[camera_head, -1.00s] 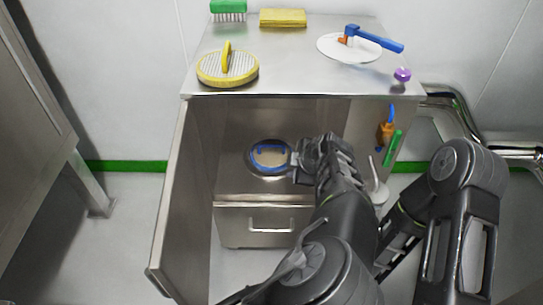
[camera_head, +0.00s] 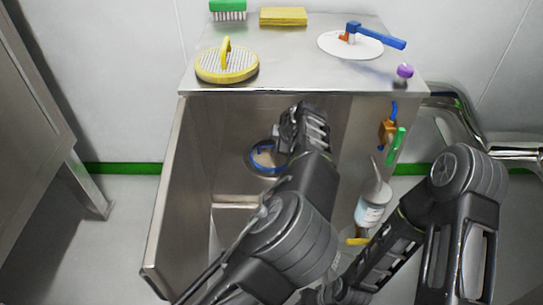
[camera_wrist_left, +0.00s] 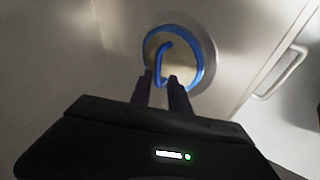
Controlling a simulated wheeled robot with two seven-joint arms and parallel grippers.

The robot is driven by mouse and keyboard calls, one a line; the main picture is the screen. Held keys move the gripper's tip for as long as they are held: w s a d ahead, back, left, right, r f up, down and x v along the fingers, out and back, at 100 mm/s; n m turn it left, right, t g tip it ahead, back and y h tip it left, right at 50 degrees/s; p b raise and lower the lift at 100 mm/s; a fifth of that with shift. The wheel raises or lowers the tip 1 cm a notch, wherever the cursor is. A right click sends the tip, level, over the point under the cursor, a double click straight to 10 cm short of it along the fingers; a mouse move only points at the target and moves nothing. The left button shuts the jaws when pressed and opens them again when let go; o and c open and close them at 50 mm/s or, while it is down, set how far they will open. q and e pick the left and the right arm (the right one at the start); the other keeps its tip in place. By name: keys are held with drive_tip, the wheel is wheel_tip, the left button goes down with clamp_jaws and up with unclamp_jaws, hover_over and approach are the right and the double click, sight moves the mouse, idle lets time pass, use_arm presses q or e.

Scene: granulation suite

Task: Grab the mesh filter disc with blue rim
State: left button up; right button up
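The mesh filter disc with blue rim (camera_head: 262,160) lies inside the open cabinet under the steel top. My left arm hides its right part in the head view. In the left wrist view the disc (camera_wrist_left: 184,74) shows a tan face, a blue rim and a raised blue handle, with a grey ring around it. My left gripper (camera_head: 296,115) reaches into the cabinet beside the disc. My right gripper is out of view.
The steel top (camera_head: 290,65) holds a yellow-rimmed mesh disc (camera_head: 226,66), a green brush, a yellow sponge and a white disc with a blue-handled tool. The open cabinet door (camera_head: 170,200) stands at the left. A bottle (camera_head: 371,207) stands right of my left arm.

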sight(272, 146)
use_arm(q)
drive_tip(key=b+x, duration=0.1)
drive_tip(key=x, duration=0.4)
drive_tip(key=shift+w+a+b, duration=0.1)
drive_tip(key=shift+w+b, duration=0.1)
drive_tip(key=shift+b, duration=0.1)
drive_tip(key=shift+c, duration=0.5)
clamp_jaws()
drive_tip(key=shift+s+a+f, duration=0.1)
drive_tip(key=shift+s+f, duration=0.05)
drive_tip(key=shift+f, duration=0.05)
idle(0.8)
